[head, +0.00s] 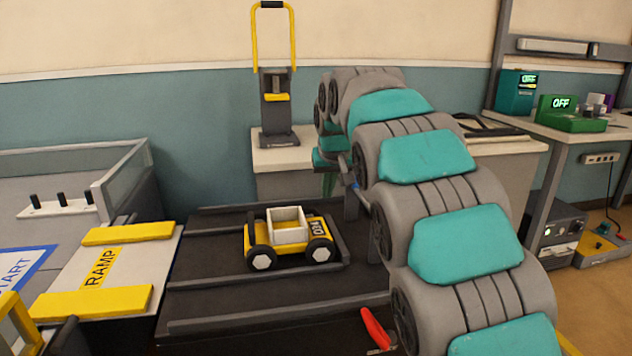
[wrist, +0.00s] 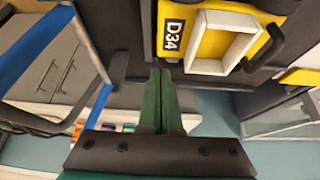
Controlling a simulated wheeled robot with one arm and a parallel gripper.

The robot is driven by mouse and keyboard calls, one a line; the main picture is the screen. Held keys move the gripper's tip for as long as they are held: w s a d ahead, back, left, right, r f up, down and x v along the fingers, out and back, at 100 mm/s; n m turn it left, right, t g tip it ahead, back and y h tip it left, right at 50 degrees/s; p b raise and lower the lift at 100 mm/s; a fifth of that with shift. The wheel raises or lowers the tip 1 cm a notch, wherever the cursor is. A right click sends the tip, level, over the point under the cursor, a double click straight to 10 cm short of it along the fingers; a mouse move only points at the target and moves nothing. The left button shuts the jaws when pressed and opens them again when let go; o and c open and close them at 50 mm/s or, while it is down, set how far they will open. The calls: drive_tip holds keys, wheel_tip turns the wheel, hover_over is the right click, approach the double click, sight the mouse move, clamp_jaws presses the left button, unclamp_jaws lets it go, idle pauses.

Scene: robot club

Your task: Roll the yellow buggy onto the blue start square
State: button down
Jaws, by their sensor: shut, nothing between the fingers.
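The yellow buggy (head: 289,248), with a white open box on top, a dark handle at its left end and a D34 label, stands on its wheels on the dark railed platform (head: 215,252). It also shows at the top of the wrist view (wrist: 202,62). The blue start square (head: 30,268), marked START, is at the far left of the head view, partly cut off. The white ramp (head: 72,272) with yellow side rails lies between them. My gripper (wrist: 160,72) is shut and empty, pointing down behind the buggy and apart from it; my arm partly hides it in the head view.
Dark rails run along the platform towards the ramp. A low glass-walled enclosure (head: 122,182) stands at the left. A yellow-handled press (head: 276,100) stands on the bench behind. A red lever (head: 376,328) is at the platform's front. Equipment fills the bench at right.

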drive_tip(key=w+a, duration=0.3)
drive_tip(key=b, duration=0.4)
hover_over(315, 225)
drive_tip(key=s, duration=0.1)
drive_tip(key=shift+s+d+f, duration=0.1)
drive_tip(key=shift+f, duration=1.55)
drive_tip(key=shift+s+d+f, duration=0.1)
drive_tip(key=shift+f, duration=1.5)
drive_tip(key=shift+f, duration=0.15)
drive_tip(key=shift+f+b, duration=0.75)
drive_tip(key=shift+f, duration=0.7)
drive_tip(key=shift+f, duration=0.1)
